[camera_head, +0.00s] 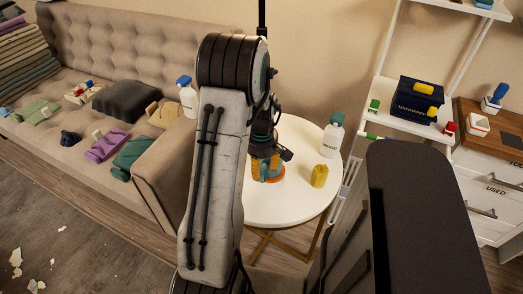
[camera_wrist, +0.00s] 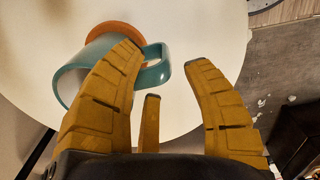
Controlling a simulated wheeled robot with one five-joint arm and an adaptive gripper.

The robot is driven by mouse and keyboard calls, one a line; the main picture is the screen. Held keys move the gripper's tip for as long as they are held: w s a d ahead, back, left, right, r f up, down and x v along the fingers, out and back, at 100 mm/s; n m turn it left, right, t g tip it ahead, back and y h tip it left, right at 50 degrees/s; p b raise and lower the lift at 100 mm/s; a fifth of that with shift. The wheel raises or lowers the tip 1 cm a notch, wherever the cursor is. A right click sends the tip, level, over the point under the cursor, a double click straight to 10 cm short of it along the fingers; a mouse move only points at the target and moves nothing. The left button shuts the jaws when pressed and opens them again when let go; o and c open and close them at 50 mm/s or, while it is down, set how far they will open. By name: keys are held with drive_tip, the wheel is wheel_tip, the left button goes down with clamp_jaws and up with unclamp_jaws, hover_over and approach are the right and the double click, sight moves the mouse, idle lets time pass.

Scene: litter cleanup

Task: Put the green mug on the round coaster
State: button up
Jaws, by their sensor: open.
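The green mug (camera_wrist: 98,50) is a teal cup on the round white table; its handle (camera_wrist: 163,72) points right in the wrist view. The round orange-brown coaster (camera_wrist: 112,28) lies partly hidden behind the mug; I cannot tell whether the mug's base rests on it. My gripper (camera_wrist: 165,60) is open, its yellow fingers on either side of the handle, the left one covering part of the mug. In the head view the mug (camera_head: 264,171) and coaster (camera_head: 280,178) are partly hidden by my arm and gripper.
The white round table (camera_head: 290,205) also holds a yellow object (camera_head: 319,176) and a white bottle with a green cap (camera_head: 332,138). A sofa (camera_head: 150,40) with several items stands left. A shelf (camera_head: 400,122) and a drawer cabinet (camera_head: 492,160) stand right. The table's front is clear.

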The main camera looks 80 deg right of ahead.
wheel_tip(320, 180, up, 10)
drive_tip(key=b, duration=0.1)
drive_tip(key=shift+r, duration=0.15)
drive_tip(key=w+a+r+n+h, duration=0.1)
drive_tip(key=w+a+r, duration=0.2)
drive_tip(key=w+a, duration=0.6)
drive_tip(key=w+a+r, duration=0.3)
drive_tip(key=w+a, duration=0.3)
drive_tip(key=w, duration=0.4)
drive_tip(key=a+n+t+y, duration=0.1)
drive_tip(key=a+t, duration=0.2)
drive_tip(key=a, duration=2.1)
drive_tip(key=shift+s+a+r+n, duration=0.2)
drive_tip(key=shift+a+r+n, duration=0.1)
drive_tip(key=shift+a+n, duration=0.1)
drive_tip(key=shift+d, duration=0.1)
wheel_tip(320, 180, up, 6)
drive_tip(key=p, duration=0.5)
drive_tip(key=shift+r+p, duration=0.25)
drive_tip(key=shift+p, duration=0.1)
